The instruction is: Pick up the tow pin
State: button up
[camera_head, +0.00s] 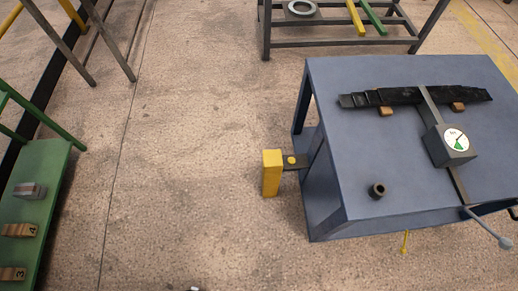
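No thing is labelled as the tow pin, so I cannot tell for sure which it is. A small round yellow head (291,160) sits on a dark tongue (302,163) at the left side of the blue table (408,140). A yellow upright block (272,174) stands at the tongue's outer end. A thin yellow piece (405,242) shows below the table's front edge; how it is held is unclear. My gripper is not in view.
The table bears a dark spring stack (410,96), a gauge box (450,147) with a bar and a lever (490,230), and a dark ring (377,190). A green bench (40,185) with numbered blocks stands left, a rack (335,42) behind. The floor (190,150) between is clear.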

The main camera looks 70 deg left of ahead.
aim_at(290, 161)
jog(key=u, duration=1.35)
